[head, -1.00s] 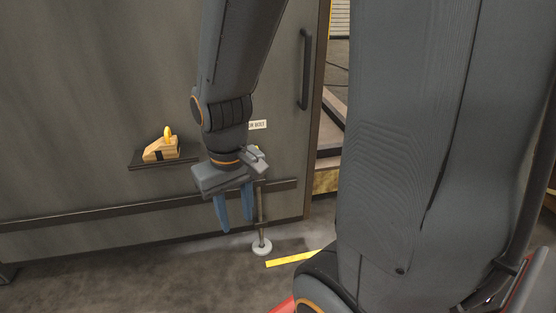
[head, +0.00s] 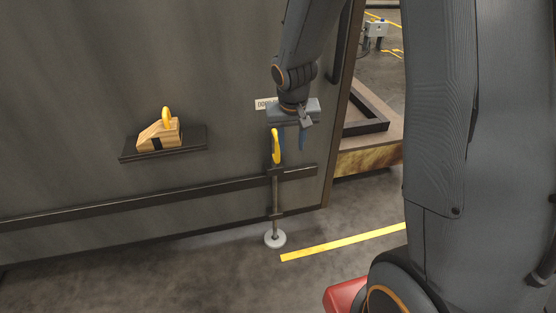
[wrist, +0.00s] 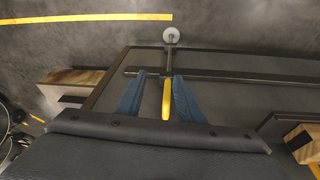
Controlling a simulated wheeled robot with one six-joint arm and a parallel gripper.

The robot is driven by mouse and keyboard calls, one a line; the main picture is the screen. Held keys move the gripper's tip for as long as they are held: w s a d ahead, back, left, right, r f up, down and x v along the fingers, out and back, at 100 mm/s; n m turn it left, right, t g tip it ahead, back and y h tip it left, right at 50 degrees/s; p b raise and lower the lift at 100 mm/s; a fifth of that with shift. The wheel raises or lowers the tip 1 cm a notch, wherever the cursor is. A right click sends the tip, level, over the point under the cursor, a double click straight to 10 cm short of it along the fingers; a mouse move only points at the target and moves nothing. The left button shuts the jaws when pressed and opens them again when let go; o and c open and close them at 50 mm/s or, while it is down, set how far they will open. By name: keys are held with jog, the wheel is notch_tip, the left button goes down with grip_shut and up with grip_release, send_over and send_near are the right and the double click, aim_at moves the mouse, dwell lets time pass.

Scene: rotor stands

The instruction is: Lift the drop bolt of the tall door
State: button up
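The tall grey door (head: 70,120) carries a drop bolt (head: 275,200), an upright dark rod with a yellow handle (head: 276,146) at its top. Its foot is at a round white floor piece (head: 275,240). In the wrist view, the yellow handle (wrist: 166,102) appears between the spread fingers of my gripper (wrist: 158,76), with gaps on both sides. I cannot tell the depth between them.
A wooden wedge block (head: 155,134) with a yellow ring sits on a dark shelf (head: 190,145) on the door, to the left. A dark rail (head: 120,210) crosses the door low down. A yellow floor stripe (head: 340,243) lies right of the bolt. A wooden platform (head: 365,158) stands beyond the door edge.

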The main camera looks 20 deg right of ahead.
jog(key=t+b, duration=0.1)
jog(key=b, duration=0.2)
send_near(277, 152)
jog(key=w+x, duration=0.1)
jog(key=x, duration=0.4)
jog(key=shift+m, duration=0.3)
jog(key=x, duration=0.5)
jog(key=b+x, duration=0.1)
jog(key=x, duration=0.1)
jog(key=shift+w+d+f, duration=0.15)
jog(key=shift+w+d, duration=0.1)
jog(key=shift+w, duration=0.1)
grip_shut()
